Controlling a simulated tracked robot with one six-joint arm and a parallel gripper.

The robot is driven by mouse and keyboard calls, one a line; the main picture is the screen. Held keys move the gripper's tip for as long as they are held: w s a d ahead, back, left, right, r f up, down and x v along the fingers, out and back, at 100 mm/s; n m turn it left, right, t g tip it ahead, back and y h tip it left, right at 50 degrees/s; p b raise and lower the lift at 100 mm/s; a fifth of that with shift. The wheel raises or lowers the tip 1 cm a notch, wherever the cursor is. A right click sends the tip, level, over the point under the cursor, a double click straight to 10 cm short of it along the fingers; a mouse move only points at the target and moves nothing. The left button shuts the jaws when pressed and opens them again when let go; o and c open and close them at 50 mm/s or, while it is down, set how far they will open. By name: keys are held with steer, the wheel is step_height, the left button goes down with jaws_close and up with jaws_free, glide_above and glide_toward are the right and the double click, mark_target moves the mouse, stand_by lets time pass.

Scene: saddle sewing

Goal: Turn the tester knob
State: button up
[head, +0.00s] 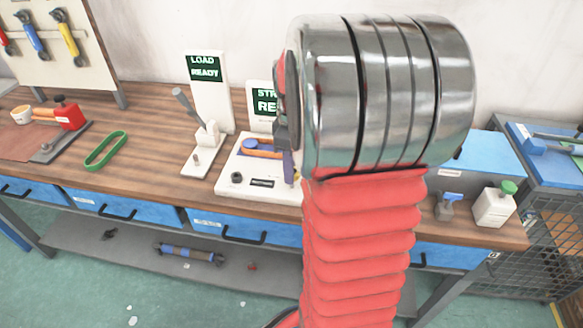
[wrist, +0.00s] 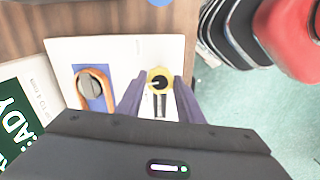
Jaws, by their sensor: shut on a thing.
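In the wrist view the tester knob (wrist: 160,78), round and yellow with a dark centre, sits at the plate's front side. My gripper (head: 288,178) is over the right end of the plate and hides the knob in the head view. In the wrist view its purple fingers are on either side of the knob, shut on it. An orange loop (head: 262,149) on a blue pad lies behind the knob on the plate.
Left of the tester stand a "LOAD READY" sign (head: 207,80) and a lever stand (head: 205,138). A green loop (head: 106,151) and red clamp (head: 68,112) are further left.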

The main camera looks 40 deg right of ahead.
steer(key=n, duration=0.4)
steer(key=shift+n, duration=0.3)
steer(key=n, duration=0.5)
stand_by(0.3)
steer(key=o, duration=1.1)
steer(key=shift+c, duration=0.2)
steer(key=shift+r, duration=0.15)
step_height(320, 180, up, 14)
steer(key=shift+f, duration=0.25)
